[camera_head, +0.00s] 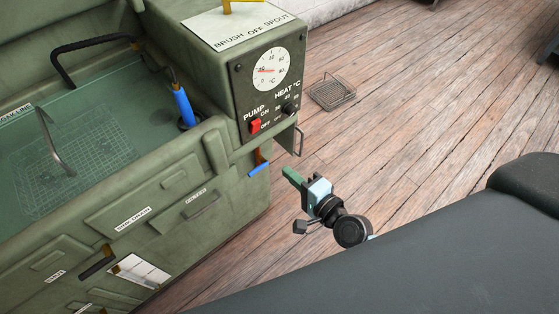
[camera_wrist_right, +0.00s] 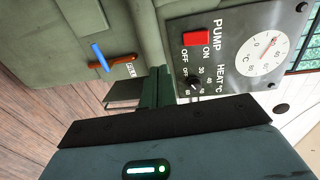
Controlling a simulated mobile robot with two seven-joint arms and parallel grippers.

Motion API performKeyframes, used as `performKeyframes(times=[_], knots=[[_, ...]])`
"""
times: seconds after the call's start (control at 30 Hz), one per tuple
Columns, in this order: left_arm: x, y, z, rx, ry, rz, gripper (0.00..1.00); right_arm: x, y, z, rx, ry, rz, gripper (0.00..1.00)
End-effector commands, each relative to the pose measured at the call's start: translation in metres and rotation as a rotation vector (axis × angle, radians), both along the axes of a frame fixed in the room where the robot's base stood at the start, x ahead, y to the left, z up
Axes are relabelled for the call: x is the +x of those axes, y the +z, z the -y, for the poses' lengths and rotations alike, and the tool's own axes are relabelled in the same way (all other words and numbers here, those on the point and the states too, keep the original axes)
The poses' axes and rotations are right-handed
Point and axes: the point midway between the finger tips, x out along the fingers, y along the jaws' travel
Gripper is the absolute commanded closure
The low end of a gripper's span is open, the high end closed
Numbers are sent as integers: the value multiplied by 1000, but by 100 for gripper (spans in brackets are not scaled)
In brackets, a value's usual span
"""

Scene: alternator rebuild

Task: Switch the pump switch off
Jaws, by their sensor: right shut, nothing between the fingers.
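The pump switch (camera_head: 255,126) is a red rocker on the dark control panel of the green washer cabinet, beside the ON and OFF labels. It also shows in the right wrist view (camera_wrist_right: 197,38); which way it is tipped I cannot tell. My right gripper (camera_head: 291,175) is shut and empty, to the lower right of the panel in the head view, apart from the switch. Its green fingers (camera_wrist_right: 157,84) point toward the cabinet in the wrist view. My left gripper is not in view.
A temperature dial (camera_head: 270,70) and a black heat knob (camera_head: 290,109) share the panel. A wire basket (camera_head: 332,92) lies on the wooden floor. The open basin (camera_head: 90,130) is at left.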

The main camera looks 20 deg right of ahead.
Motion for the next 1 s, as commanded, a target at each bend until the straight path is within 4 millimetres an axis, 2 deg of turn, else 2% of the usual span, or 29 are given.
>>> performKeyframes(times=[0.1, 0.23, 0.87, 1.0], knots=[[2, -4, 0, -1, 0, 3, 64, -15, -7, 5, -2, 2, -3, 100], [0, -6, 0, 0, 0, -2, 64, -23, -7, 8, -1, 1, -2, 100], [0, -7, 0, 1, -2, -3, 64, -25, -6, 9, 0, 1, 0, 100], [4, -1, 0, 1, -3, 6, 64, -36, -9, 8, -59, 11, -8, 100]])
